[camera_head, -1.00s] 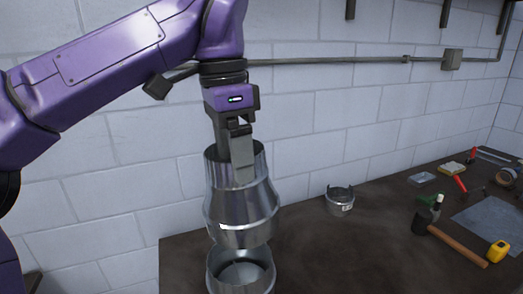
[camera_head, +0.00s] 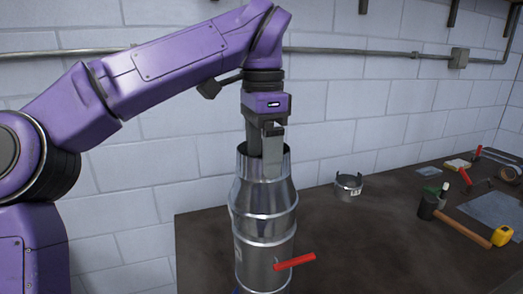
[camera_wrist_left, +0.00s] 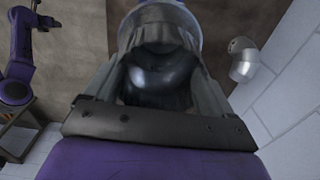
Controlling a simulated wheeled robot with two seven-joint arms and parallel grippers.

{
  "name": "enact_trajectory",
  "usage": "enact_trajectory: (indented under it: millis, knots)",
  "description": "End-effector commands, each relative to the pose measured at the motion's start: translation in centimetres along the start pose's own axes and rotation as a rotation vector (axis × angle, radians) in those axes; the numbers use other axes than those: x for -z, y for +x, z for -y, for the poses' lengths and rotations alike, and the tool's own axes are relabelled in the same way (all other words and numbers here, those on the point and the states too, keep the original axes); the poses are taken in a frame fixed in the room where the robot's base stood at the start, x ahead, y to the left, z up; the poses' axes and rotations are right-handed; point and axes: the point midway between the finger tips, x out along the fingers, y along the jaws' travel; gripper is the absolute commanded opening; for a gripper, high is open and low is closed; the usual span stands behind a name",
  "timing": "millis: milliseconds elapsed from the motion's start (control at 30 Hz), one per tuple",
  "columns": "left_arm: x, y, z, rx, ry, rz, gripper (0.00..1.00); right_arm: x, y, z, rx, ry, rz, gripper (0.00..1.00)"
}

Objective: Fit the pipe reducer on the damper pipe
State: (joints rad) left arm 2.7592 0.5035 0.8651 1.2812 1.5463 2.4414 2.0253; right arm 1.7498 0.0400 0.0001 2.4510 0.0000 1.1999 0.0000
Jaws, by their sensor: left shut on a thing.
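The pipe reducer (camera_head: 262,207) is a shiny metal piece with a narrow upper collar and a wider lower part. It stands upright over the damper pipe (camera_head: 262,265), a metal cylinder with a red handle (camera_head: 295,262) on its side. The reducer's lower rim meets the pipe's top; how far it overlaps I cannot tell. My left gripper (camera_head: 272,165) points down and is shut on the reducer's upper rim. In the left wrist view the reducer (camera_wrist_left: 160,75) fills the space between the fingers.
A metal clamp ring (camera_head: 348,187) stands on the dark table (camera_head: 345,240) right of the pipe. A hammer (camera_head: 455,223), a yellow tape measure (camera_head: 501,236) and a metal sheet (camera_head: 495,210) lie farther right. A block wall is behind. The table between pipe and hammer is clear.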

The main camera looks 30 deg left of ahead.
Motion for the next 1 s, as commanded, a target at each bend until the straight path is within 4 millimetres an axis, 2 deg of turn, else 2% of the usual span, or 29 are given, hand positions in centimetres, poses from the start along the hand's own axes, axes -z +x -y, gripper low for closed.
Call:
enact_trajectory:
  millis: [333,367,400,667,767,1000]
  knots:
    - [-0.1,0.1,0.2,-0.002,-0.005,0.002,0.28,0.1,0.0,0.0,0.001,0.000,-0.001,0.43]
    - [-0.1,0.1,0.2,-0.002,-0.005,0.002,0.91,0.1,0.0,0.0,0.001,0.000,-0.001,0.43]
    - [-0.1,0.0,0.2,-0.002,-0.005,0.002,1.00,0.1,0.0,0.0,0.001,0.000,-0.001,0.43]
    - [0.0,-0.3,0.2,-0.001,-0.004,0.002,1.00,0.1,-0.2,0.0,0.001,0.000,-0.001,0.43]
    - [0.0,-2.0,0.1,0.001,-0.006,0.000,1.00,0.3,-0.6,0.0,0.001,0.000,-0.001,0.43]
    - [-0.2,-8.2,0.0,0.004,-0.008,-0.001,1.00,1.2,-2.8,-0.2,0.001,0.000,-0.001,0.43]
